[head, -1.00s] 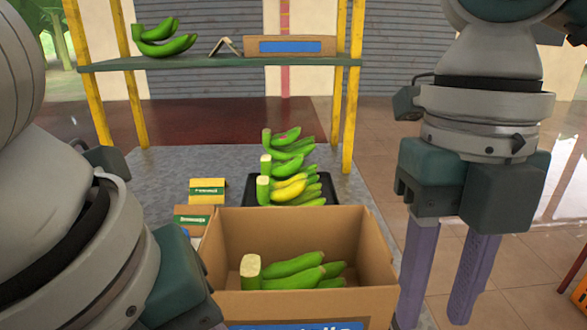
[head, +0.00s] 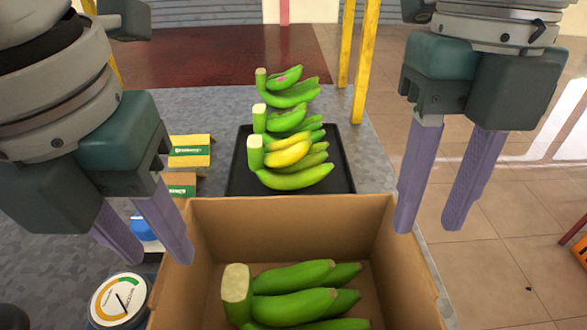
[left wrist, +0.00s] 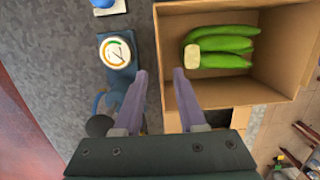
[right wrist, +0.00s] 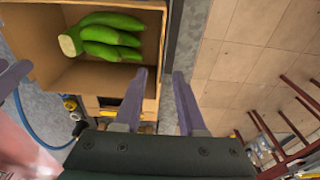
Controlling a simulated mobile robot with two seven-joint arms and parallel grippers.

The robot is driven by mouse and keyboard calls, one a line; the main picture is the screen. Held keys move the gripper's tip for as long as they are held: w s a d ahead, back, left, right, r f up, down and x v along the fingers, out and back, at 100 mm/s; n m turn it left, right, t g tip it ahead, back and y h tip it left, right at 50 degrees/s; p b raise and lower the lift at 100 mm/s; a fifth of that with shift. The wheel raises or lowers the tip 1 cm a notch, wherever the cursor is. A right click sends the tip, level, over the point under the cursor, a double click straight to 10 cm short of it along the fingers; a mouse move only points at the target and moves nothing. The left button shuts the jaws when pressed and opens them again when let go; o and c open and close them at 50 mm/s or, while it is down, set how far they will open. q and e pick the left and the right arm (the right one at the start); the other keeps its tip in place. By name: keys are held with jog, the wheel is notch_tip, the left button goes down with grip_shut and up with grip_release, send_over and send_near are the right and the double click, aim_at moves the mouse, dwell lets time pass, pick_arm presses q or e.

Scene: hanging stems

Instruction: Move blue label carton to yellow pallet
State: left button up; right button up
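The carton (head: 290,212) is an open brown box in the front middle of the head view, holding a bunch of green bananas (head: 300,290). Its blue label is out of frame now. My left gripper (head: 160,258) is open and empty near the carton's left wall; in the left wrist view its fingers (left wrist: 160,72) appear on either side of that wall's line. My right gripper (head: 428,228) is open and empty near the right wall, which also lies between its fingers (right wrist: 160,72) in the right wrist view. Both look above the rim. No yellow pallet is clearly visible.
A black tray (head: 235,178) with several banana bunches sits behind the carton. Two small label cards (head: 189,150) and a round dial scale (head: 119,300) are to the left. Yellow posts (head: 366,60) stand behind. Tiled floor at right is mostly clear; an orange object shows at its edge (head: 581,250).

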pick_arm(q)
send_over(203, 314)
notch_tip(203, 314, down, 10)
jog(key=shift+w+a+r, duration=0.1)
pick_arm(e)
jog(key=f, duration=0.6)
jog(key=s+f, duration=0.1)
jog(key=f, duration=0.2)
jog(key=shift+s+f, duration=0.1)
jog(key=shift+f, duration=0.3)
pick_arm(q)
grip_shut()
pick_arm(e)
grip_shut()
